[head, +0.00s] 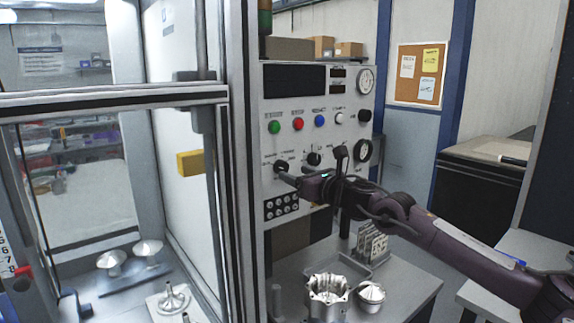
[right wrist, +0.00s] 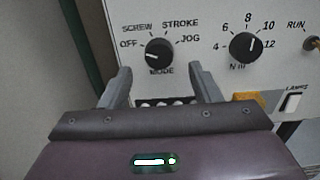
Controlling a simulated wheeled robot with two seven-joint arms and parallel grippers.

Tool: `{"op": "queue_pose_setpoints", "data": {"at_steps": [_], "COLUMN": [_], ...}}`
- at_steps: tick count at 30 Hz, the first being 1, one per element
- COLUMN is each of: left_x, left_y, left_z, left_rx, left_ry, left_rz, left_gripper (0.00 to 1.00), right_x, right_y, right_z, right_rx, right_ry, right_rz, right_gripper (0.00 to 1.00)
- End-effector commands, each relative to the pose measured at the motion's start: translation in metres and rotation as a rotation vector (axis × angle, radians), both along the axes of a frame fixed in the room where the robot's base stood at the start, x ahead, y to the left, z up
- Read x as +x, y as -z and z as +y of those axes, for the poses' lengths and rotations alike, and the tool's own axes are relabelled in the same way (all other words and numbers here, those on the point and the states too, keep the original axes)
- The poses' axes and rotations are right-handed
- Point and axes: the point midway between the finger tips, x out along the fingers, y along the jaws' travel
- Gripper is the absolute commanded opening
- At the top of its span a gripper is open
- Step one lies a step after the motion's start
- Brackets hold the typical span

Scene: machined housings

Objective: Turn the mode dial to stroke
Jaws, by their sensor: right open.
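The mode dial (right wrist: 159,52) is a round black knob on the grey panel (right wrist: 210,15), with OFF, SCREW, STROKE and JOG printed around it. Its white mark lies on the left side, towards OFF. In the head view the dial (head: 281,166) shows just past my right gripper (head: 290,178). My right gripper is open and empty. In the right wrist view its two fingers (right wrist: 163,82) stand apart, below and to either side of the dial. I cannot see any contact with it. My left gripper is not in view.
A second black knob (right wrist: 246,46), marked N m, sits right of the mode dial. A white lamps switch (right wrist: 291,102) is lower right. Green, red (head: 298,124) and blue buttons are above the dials. Metal housings (head: 327,293) stand on the bench below. A framed enclosure door (head: 185,150) is at left.

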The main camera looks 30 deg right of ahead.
Motion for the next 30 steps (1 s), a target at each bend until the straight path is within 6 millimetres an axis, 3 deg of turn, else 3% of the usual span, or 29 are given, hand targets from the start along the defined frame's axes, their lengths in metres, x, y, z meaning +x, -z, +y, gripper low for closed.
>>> {"op": "queue_pose_setpoints", "data": {"at_steps": [1,9,21,30], "left_x": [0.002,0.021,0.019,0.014], "left_y": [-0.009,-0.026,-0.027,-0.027], "left_z": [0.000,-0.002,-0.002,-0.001], "left_rx": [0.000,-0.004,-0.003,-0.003], "left_ry": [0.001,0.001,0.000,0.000], "left_rz": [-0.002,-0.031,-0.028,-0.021], "left_gripper": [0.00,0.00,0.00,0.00], "right_x": [0.008,0.038,0.045,0.045], "right_y": [-0.005,-0.003,0.000,0.000], "right_z": [0.001,0.003,0.004,0.004], "right_rx": [0.007,0.004,0.000,0.001], "right_ry": [0.000,0.001,0.000,0.000], "right_rz": [-0.001,-0.002,0.001,0.001], "right_gripper": [0.57,0.57,0.57,0.20]}}
